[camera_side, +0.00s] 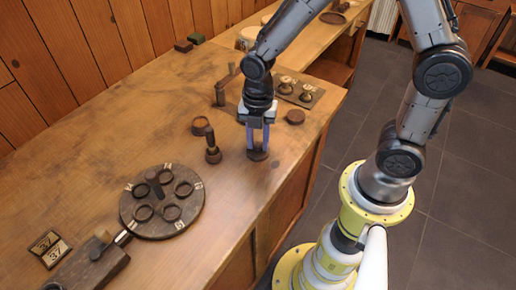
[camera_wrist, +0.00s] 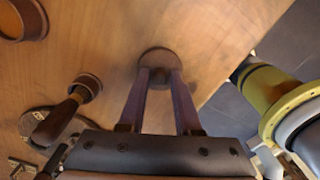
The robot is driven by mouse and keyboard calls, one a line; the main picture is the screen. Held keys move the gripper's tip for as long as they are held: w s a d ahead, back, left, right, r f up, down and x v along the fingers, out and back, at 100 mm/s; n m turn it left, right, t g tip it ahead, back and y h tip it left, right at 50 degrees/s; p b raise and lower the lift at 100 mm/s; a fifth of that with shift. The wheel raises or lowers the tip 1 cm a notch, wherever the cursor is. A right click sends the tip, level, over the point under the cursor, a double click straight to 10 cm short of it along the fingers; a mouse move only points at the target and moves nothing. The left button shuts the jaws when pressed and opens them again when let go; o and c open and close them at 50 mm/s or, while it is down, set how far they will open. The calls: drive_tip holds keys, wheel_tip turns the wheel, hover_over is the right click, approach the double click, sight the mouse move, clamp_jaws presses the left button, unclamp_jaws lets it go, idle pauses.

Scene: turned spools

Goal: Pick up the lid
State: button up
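A small dark brown disc (camera_side: 258,156), which looks like the lid, lies flat on the wooden bench near its front edge. It also shows in the wrist view (camera_wrist: 158,54). My gripper (camera_side: 258,148) points straight down over it. In the wrist view my gripper (camera_wrist: 160,70) has its two long fingers apart, with their tips overlapping the near part of the disc. I see nothing clearly clamped between them. Whether the tips touch the disc is hidden. A similar dark disc (camera_side: 295,117) lies further back, apart from the gripper.
A dark upright handled tool (camera_side: 212,148) stands close left of my gripper, with a round cup (camera_side: 200,124) behind it. A round tray with several rings (camera_side: 134,222) lies front left. A board with small parts (camera_side: 311,97) is behind. Bare bench lies between.

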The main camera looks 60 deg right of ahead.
clamp_jaws()
